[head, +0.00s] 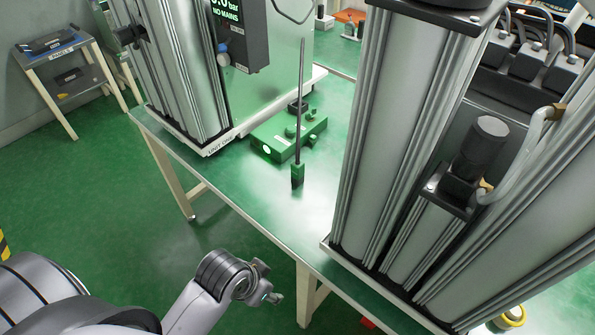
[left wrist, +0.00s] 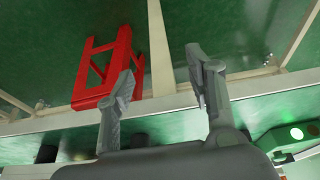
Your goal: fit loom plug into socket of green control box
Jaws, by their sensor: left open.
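The loom plug (head: 298,173), green with a black lower end, hangs upright on a dark cable in front of the green control box. The green control box (head: 278,141) lies on the green table between the two column units, its lit round lamp facing front left. I cannot make out its socket. Part of a green housing with a pale lamp and a red spot, likely this box, shows at lower right in the left wrist view (left wrist: 285,137). My left gripper (head: 265,287) is off the table's front edge, well apart from the plug. Its fingers are open and empty in the left wrist view (left wrist: 163,75).
A tall column unit (head: 405,120) stands on the right of the table (head: 262,190). Another unit (head: 185,70) stands behind left. Bare tabletop lies around the plug. A red frame (left wrist: 107,70) shows by the table's edge in the left wrist view. A side cart (head: 65,65) stands far left.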

